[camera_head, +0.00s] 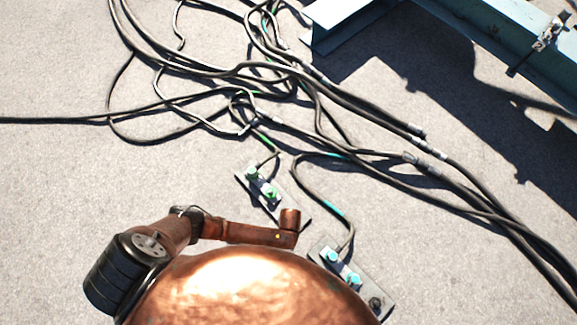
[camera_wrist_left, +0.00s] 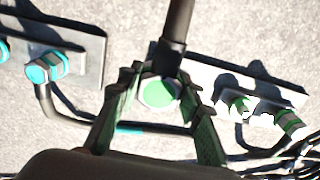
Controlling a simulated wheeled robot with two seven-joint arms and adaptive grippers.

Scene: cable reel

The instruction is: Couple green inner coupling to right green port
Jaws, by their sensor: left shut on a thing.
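My left gripper (camera_wrist_left: 160,100) is shut around a round green-faced coupling (camera_wrist_left: 158,92), with a thick black hose end (camera_wrist_left: 170,56) running up from it. It is at the left end of the green-port plate (camera_wrist_left: 205,84) in the wrist view. I cannot tell whether the coupling is seated in the port there. Two other green couplings show on that plate, one near the middle (camera_wrist_left: 240,106) and one farther right (camera_wrist_left: 289,121). In the head view the plate (camera_head: 243,179) carries two green couplings (camera_head: 251,173) (camera_head: 271,193).
A second plate (camera_head: 374,287) with teal couplings (camera_head: 353,279) lies to the lower right; one teal coupling (camera_wrist_left: 42,69) shows in the wrist view. Loose black cables (camera_head: 300,75) cross the ground. A blue-green steel beam (camera_head: 470,30) is at the upper right.

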